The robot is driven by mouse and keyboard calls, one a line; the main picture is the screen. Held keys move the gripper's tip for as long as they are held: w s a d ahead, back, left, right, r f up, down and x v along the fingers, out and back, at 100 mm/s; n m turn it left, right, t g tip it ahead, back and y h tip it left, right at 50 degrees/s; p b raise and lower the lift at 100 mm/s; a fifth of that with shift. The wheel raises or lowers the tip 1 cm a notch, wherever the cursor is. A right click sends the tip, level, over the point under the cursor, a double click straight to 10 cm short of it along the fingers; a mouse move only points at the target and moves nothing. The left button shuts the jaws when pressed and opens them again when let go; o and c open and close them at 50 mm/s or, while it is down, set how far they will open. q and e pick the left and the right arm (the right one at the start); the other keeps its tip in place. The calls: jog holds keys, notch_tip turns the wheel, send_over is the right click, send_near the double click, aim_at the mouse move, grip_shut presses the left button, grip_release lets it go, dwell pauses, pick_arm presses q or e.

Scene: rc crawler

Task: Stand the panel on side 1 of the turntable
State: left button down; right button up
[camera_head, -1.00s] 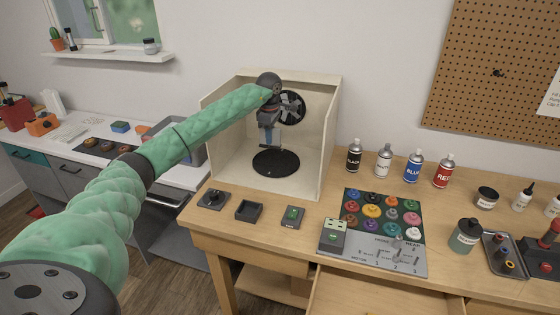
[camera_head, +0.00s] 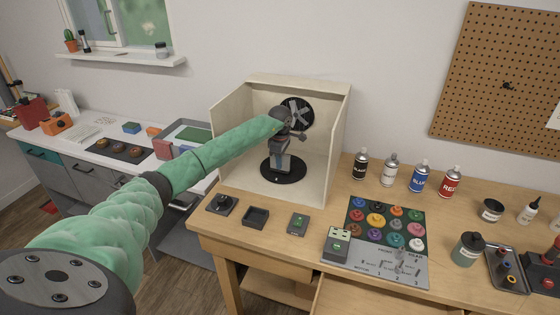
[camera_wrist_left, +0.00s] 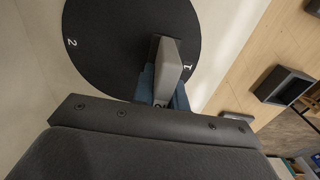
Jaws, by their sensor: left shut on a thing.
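The turntable (camera_head: 296,174) is a black disc on the floor of the open booth. In the left wrist view the turntable (camera_wrist_left: 105,45) shows a 1 near the panel and a 2 on the other side. My left gripper (camera_head: 280,160) is over the disc, pointing down. It is shut on the panel (camera_head: 287,163), a small pale grey piece. In the left wrist view the panel (camera_wrist_left: 168,62) is between the blue fingertips, close beside the 1. I cannot tell whether its lower edge touches the disc. My right gripper is not in view.
The pale booth (camera_head: 232,145) has walls at both sides and a fan (camera_head: 299,113) at the back. In front lie a small dark tray (camera_head: 255,217) and a green-buttoned box (camera_head: 298,223). Spray cans (camera_head: 389,170) and a paint pot board (camera_head: 383,262) are to the right.

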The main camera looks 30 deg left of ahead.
pick_arm(q)
jog(key=shift+w+f, duration=0.1)
jog(key=shift+f, duration=0.45)
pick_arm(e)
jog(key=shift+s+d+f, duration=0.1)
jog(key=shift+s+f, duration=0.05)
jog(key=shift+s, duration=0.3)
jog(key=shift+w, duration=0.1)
pick_arm(q)
jog(key=c, duration=1.4)
grip_release()
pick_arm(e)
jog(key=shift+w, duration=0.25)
pick_arm(q)
jog(key=shift+r, duration=0.1)
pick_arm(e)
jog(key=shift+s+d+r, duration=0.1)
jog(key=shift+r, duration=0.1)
